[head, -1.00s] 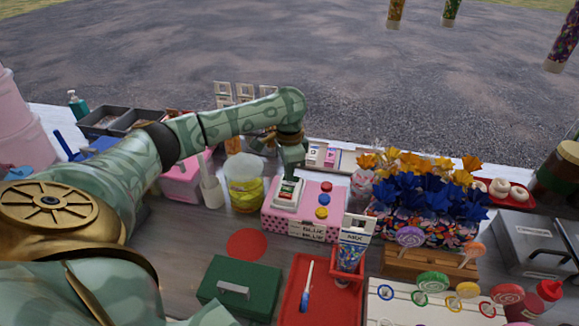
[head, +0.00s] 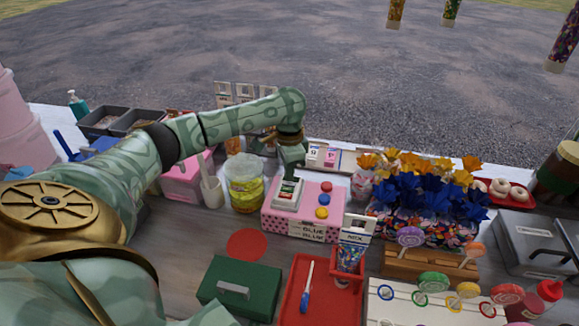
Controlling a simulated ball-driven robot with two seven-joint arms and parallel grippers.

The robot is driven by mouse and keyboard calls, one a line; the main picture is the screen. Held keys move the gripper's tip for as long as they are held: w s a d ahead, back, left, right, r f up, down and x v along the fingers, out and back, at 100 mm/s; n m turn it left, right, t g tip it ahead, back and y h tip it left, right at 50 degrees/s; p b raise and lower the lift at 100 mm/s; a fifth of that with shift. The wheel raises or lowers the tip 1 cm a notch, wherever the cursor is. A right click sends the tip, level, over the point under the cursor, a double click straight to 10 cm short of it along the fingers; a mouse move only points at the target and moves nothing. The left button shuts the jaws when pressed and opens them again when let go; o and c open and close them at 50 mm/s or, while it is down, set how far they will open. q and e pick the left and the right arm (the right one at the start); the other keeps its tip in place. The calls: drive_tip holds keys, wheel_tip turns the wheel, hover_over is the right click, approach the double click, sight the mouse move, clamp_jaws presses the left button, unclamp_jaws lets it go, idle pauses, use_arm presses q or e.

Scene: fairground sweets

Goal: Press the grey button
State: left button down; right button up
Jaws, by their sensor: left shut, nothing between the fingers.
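A pink control box (head: 271,222) stands mid-counter. On its right side are a red button (head: 326,187), a blue button (head: 323,199) and another small button (head: 321,212) at the front. A pale raised panel (head: 283,205) with a small green and red marking sits on its left side. I cannot make out a grey button clearly; my gripper hides the back left of the box top. My left gripper (head: 290,174) is shut and empty, pointing down at the panel's back end. I cannot tell whether it touches. My right gripper is out of view.
A jar with yellow contents (head: 245,190) and a white holder (head: 212,192) stand left of the box. A green box (head: 240,292) and a red tray (head: 293,300) lie in front.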

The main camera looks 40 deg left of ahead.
sight(289, 183)
use_arm(q)
drive_tip(key=shift+f, duration=0.85)
idle(0.7)
wheel_tip(289, 183, up, 8)
drive_tip(key=p, duration=1)
drive_tip(key=shift+p, duration=0.35)
